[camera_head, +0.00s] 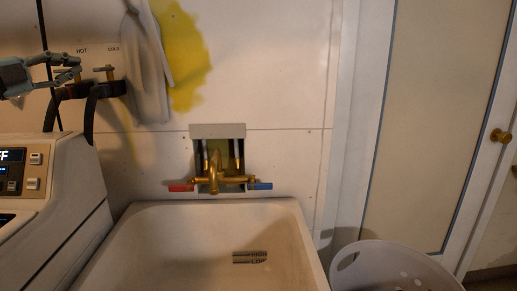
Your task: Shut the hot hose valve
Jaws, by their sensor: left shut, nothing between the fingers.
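The hot hose valve (63,85) is at the upper left, on a dark wall box below the HOT label (82,51). My left gripper (78,66) comes in from the left edge and is shut and empty. Its fingers overlap the hot valve in the picture and hide part of it; I cannot tell whether they touch it or which way its handle points. The cold hose valve (109,71), brass, is just to the right under the COLD label. My right gripper is not in view.
Dark hoses (90,115) hang from the valves behind a washing machine (60,185). A grey cloth (148,75) hangs right of the cold valve. A brass faucet (214,170) with red and blue handles stands over the sink (150,212). A white basket (400,262) is at lower right.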

